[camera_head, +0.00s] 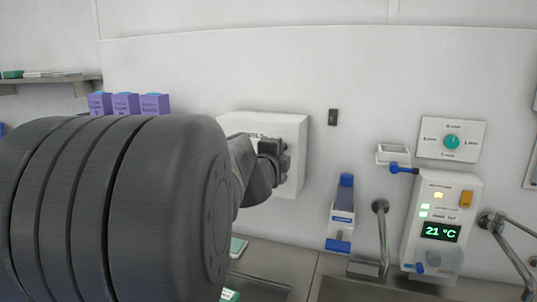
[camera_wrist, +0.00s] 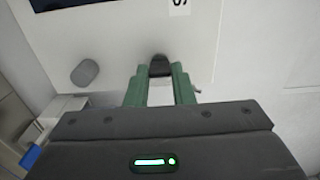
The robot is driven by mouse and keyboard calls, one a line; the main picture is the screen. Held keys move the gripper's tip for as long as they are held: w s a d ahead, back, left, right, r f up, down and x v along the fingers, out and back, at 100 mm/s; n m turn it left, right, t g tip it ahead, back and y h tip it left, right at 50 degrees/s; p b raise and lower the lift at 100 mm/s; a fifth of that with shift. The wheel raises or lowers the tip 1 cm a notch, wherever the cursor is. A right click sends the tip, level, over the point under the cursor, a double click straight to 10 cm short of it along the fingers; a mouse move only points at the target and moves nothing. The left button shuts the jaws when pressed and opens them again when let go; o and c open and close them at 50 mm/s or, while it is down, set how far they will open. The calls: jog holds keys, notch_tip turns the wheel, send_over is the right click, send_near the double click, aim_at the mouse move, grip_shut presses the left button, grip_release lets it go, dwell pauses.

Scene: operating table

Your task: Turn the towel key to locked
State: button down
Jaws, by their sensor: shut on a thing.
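The white wall box (camera_head: 290,129), which looks like the towel dispenser, is mounted on the wall behind my arm. Its white face (camera_wrist: 120,45) also fills much of the wrist view. My gripper (camera_wrist: 160,78) is at this face, with its two green fingers on either side of a small dark piece (camera_wrist: 160,62), which looks like the key. The gripper is shut on it. In the head view my gripper (camera_head: 276,158) is at the box's right front part, and the arm hides the key there. I cannot tell which position the key points to.
A grey round knob (camera_wrist: 84,72) sticks out left of the fingers. Purple boxes (camera_head: 126,104) stand left of the white box. A blue-topped dispenser (camera_head: 343,200), a dial panel (camera_head: 451,139) and a unit reading 21 °C (camera_head: 441,232) are on the right.

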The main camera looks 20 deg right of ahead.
jog(key=shift+a+r, duration=0.1)
jog(key=shift+r, duration=0.05)
dwell(0.3)
jog(key=c, duration=1.2)
grip_release()
jog(key=shift+w+a, duration=0.15)
jog(key=shift+c, duration=0.2)
jog(key=p+v, duration=0.1)
jog(key=v, duration=1.2)
jog(key=shift+s+a, duration=0.25)
jog(key=shift+s, duration=0.05)
jog(key=shift+w+d, duration=0.1)
jog(key=b+x, duration=0.1)
jog(key=x, duration=1.2)
jog(key=shift+w+d, duration=0.15)
jog(key=shift+d, duration=0.15)
